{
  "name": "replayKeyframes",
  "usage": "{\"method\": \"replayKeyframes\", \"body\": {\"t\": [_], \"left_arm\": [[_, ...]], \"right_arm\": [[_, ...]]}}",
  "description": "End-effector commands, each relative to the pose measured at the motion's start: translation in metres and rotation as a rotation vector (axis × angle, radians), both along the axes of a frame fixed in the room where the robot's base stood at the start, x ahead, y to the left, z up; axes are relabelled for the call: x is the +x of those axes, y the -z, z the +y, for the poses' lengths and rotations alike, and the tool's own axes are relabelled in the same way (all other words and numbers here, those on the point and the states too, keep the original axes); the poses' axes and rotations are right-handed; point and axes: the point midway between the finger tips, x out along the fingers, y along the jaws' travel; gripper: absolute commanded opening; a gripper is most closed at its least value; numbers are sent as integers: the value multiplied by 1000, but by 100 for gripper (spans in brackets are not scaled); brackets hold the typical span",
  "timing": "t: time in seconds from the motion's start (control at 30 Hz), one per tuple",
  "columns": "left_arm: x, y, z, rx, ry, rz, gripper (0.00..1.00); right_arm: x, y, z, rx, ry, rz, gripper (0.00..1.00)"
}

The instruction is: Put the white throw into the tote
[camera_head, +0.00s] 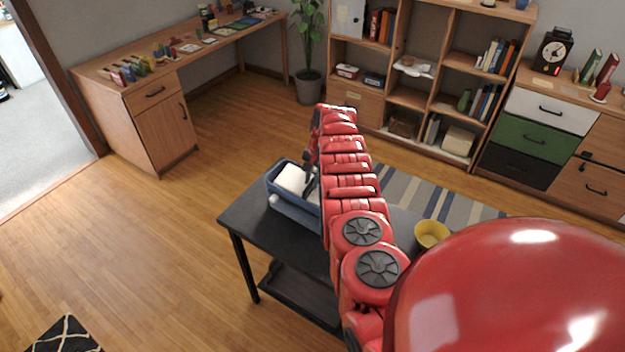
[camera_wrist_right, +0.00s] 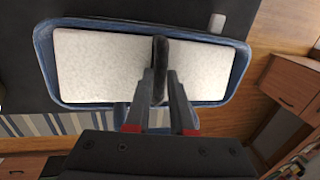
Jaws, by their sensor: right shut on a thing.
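The white throw (camera_head: 291,180) is a folded, speckled pale block. It lies within the rim of the blue tote (camera_head: 294,211), which stands on a dark table. In the right wrist view, the throw (camera_wrist_right: 100,66) nearly fills the opening of the tote (camera_wrist_right: 45,62). The fingers hide a strip of the throw, and my arm hides the tote's right part. I cannot tell whether the throw touches the tote's floor. My left gripper is out of view.
The dark table (camera_head: 255,229) has a lower shelf. A yellow bowl (camera_head: 431,234) stands on its right part, beyond my arm. A small white object (camera_wrist_right: 217,23) is beside the tote. A striped rug (camera_head: 440,196) lies behind the table. Open wooden floor is to the left.

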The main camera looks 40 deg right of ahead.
Motion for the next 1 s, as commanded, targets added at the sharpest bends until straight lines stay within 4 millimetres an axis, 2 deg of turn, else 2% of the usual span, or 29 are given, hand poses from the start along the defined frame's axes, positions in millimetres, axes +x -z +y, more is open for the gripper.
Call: {"method": "replayKeyframes", "body": {"t": [0.1, 0.13, 0.3, 0.57, 0.73, 0.9, 1.0], "left_arm": [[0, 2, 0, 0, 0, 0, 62], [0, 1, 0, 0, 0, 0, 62], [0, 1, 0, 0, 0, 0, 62], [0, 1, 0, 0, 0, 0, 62], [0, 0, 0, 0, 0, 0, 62], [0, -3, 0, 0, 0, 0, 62], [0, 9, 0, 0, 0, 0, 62]], "right_arm": [[1, 1, 0, 1, -1, -2, 0], [1, 0, 0, 1, -1, -2, 27], [1, 0, 0, 0, 0, -2, 57], [0, 0, 0, 0, 0, -1, 57], [1, -7, 0, -2, -1, -4, 57], [-3, -28, 0, -2, -4, -2, 57], [-6, -51, -4, -6, -1, -8, 57]]}}
